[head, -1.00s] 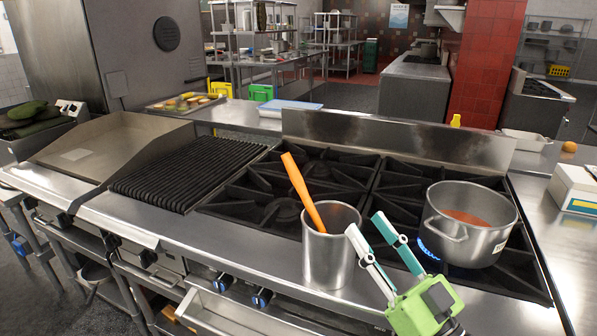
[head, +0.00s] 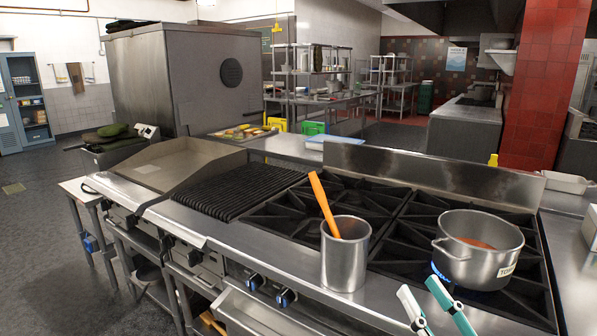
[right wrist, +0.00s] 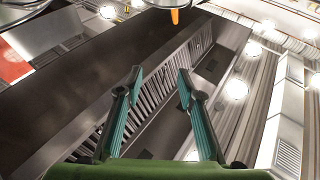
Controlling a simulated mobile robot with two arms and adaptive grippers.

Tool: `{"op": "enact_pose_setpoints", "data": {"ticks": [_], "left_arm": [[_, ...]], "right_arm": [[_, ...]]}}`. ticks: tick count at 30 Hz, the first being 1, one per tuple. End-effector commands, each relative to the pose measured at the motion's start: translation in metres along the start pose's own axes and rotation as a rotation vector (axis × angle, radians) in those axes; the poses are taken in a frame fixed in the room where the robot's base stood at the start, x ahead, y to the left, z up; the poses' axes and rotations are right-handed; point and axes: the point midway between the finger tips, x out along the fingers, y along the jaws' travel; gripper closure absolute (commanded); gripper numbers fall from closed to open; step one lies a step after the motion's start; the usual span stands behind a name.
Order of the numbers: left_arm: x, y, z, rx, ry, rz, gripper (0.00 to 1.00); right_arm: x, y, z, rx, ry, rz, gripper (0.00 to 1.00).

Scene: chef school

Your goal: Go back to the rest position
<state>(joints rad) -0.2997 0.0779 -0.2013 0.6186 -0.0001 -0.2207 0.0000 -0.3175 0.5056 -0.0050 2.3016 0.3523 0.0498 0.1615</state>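My right gripper (head: 424,297) shows at the lower edge of the head view, in front of the stove. Its two fingers are apart with nothing between them. In the right wrist view the gripper (right wrist: 158,80) points up at the ceiling and hood, its fingers spread and empty. A metal canister (head: 345,262) with an orange-handled utensil (head: 323,203) in it stands on the stove's front ledge, left of the gripper. A steel pot (head: 478,262) with red contents sits on the right burner over a blue flame. My left gripper is not in view.
The stove (head: 290,262) has black grates and a ribbed grill (head: 240,190). A flat griddle (head: 165,170) is at its left end. A white box (head: 590,228) stands on the right counter. Open floor (head: 40,240) lies at the left.

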Motion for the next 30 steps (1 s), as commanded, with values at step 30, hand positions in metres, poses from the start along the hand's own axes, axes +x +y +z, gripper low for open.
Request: {"op": "enact_pose_setpoints", "data": {"ticks": [30], "left_arm": [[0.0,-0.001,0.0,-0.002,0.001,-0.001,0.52]], "right_arm": [[-0.252,-0.059,0.242,0.025,-1.392,0.206,0.65]]}}
